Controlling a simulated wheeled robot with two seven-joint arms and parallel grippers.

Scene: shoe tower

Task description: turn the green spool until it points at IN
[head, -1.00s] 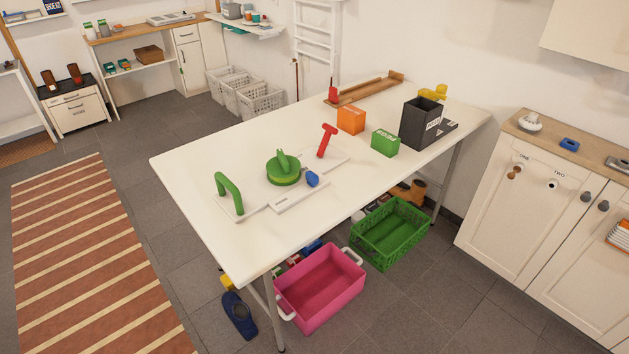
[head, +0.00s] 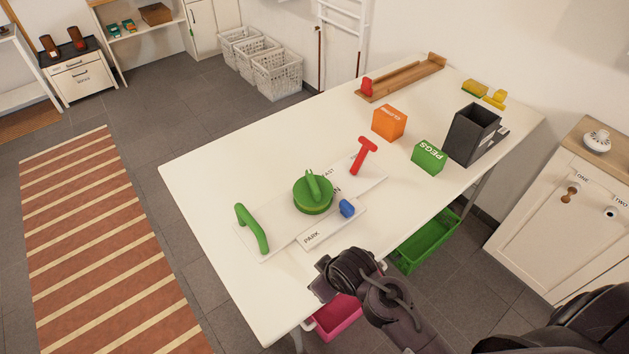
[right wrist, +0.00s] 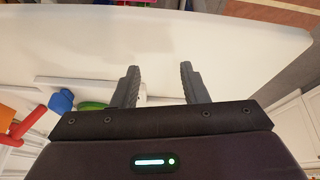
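The green spool (head: 312,196) sits upright on a white board (head: 283,236) on the table, with a raised green grip across its top. Printed words show on the board: one ending in "IN" (head: 337,190) right of the spool, partly hidden, and "PARK" (head: 313,237) in front. I cannot tell exactly where the spool points. My right gripper (head: 322,280) is at the table's front edge, apart from the spool. In the right wrist view its fingers (right wrist: 159,88) are spread with nothing between them. My left gripper is out of view.
Behind stand an orange box (head: 389,122), a green PEGS box (head: 429,157) and a black bin (head: 472,134). The table's left part is clear.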

